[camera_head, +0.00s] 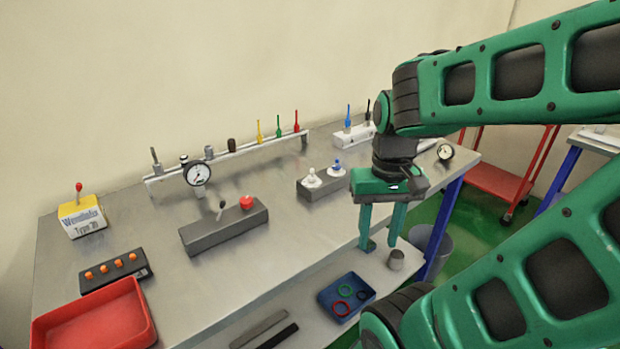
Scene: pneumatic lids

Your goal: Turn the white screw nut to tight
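The white screw nut (312,180) sits on the left part of a small dark grey block (318,190) on the workbench. A second fitting with a blue top (337,167) stands beside it on the same block. My gripper (380,243) points down near the bench's front edge, to the right of and nearer than the block. Its two green fingers are apart with nothing visible between them. It does not touch the nut.
Left of the block stands a grey box (225,232) with a red button and a lever. Behind is a rail (225,157) with a gauge and coloured levers. A red tray (95,322) is front left. A blue tray (330,302) with rings lies on the lower shelf.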

